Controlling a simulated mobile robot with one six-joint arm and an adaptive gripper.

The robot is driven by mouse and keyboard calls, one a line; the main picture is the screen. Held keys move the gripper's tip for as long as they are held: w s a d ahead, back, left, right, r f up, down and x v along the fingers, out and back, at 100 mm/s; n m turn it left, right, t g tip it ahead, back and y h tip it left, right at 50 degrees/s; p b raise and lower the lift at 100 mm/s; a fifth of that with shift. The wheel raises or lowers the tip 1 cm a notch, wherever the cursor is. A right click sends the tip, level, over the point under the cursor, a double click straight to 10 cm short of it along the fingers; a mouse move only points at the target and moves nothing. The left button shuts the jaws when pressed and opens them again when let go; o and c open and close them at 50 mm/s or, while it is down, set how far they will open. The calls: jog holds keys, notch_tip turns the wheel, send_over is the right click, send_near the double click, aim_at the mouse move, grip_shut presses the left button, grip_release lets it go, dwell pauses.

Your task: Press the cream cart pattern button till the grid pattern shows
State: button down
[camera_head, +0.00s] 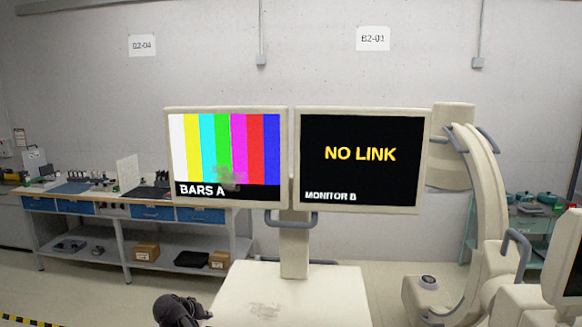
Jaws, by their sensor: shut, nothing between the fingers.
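The cream cart (335,290) stands in front of me, its top at the bottom middle of the view. A post on it carries two cream-framed monitors. The left monitor (225,148) shows vertical colour bars with the label "BARS A", and a blurry grey smudge lies over its lower middle. The right monitor (360,158) shows "NO LINK" in yellow and "MONITOR B" on black. I cannot make out a pattern button. My dark gripper (204,312) is low in the view, at the left front of the cart top. It is shut and empty, partly cut off by the bottom edge.
A cream C-shaped arm machine (490,205) stands close on the right. A workbench (130,212) with blue drawers and boxes runs along the back left. A teal cart (530,225) is at the far right. Floor shows left of the cart.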

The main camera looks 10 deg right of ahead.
dwell(0.9)
jog(key=s+d+r+n+p, duration=0.2)
jog(key=d+n, duration=0.4)
jog(key=n, duration=1)
jog(key=shift+d+r+n+g+h+p, duration=0.15)
jog(key=shift+r+n+g+h+p, duration=0.2)
jog(key=shift+r+p, duration=0.2)
jog(key=shift+s, duration=0.1)
jog(key=shift+f, duration=0.15)
notch_tip(320, 180, down, 9)
jog(key=b, duration=0.8)
jog(key=shift+r+b, duration=0.2)
jog(key=shift+b, duration=0.2)
